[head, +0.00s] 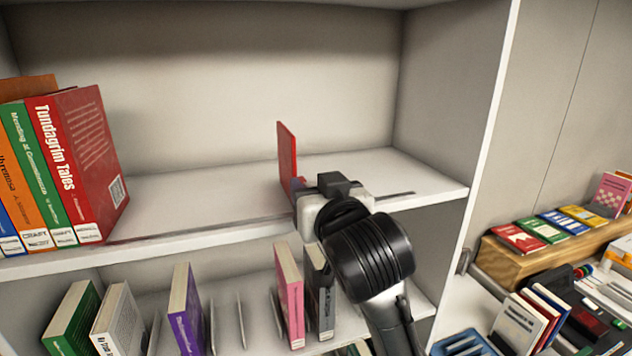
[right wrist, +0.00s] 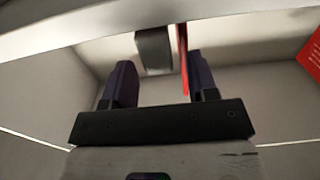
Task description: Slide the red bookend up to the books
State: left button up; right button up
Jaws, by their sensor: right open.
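The red bookend (head: 287,152) stands upright on the upper shelf, well to the right of the books. The leaning red book (head: 88,160) ends the row at the left, with bare shelf between it and the bookend. My right gripper (head: 298,186) is at the bookend's near edge, its fingers mostly hidden by its own body. In the right wrist view my gripper (right wrist: 160,62) is open, and the bookend (right wrist: 184,62) shows as a thin red upright between the fingers, closer to the right finger. A grey block (right wrist: 153,50) also shows there; I cannot tell what it is.
The upper shelf (head: 190,205) has a front edge and a right side wall. A thin dark strip (head: 396,195) lies on it at right. The lower shelf holds a purple book (head: 186,310), a pink book (head: 289,295) and others. A wooden box (head: 505,255) stands at far right.

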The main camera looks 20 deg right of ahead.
jog(key=shift+w, duration=0.1)
grip_shut()
dwell(0.6)
